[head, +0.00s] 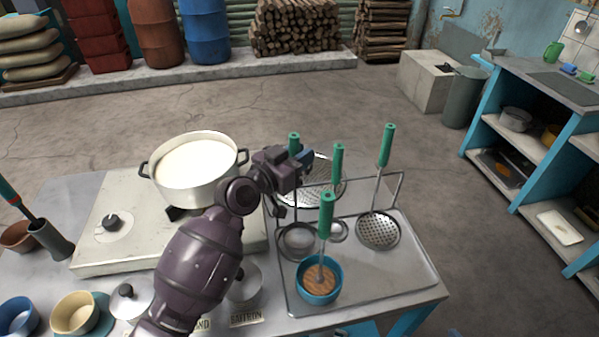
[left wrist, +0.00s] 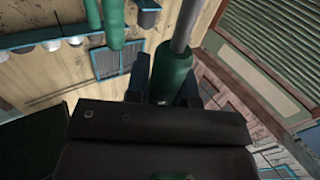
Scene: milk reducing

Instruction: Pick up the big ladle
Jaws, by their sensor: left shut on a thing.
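My left gripper (head: 298,160) is at the back left of the utensil rack, shut on an upright green handle (head: 293,142). In the left wrist view the green handle (left wrist: 174,70) sits between the fingers, with a grey metal shaft running from it. The handle appears to belong to the big ladle, whose round bowl (head: 298,241) seems to be the one below, over the metal tray. The gripper and arm hide part of the shaft, so I cannot see the join. My right gripper is not in view.
Close by stand a smaller ladle (head: 338,160), a skimmer (head: 378,230) and a green-handled tool (head: 326,215) in a blue bowl (head: 320,290). A perforated round utensil (head: 325,180) is behind the gripper. A pot of milk (head: 195,168) stands on the stove to the left.

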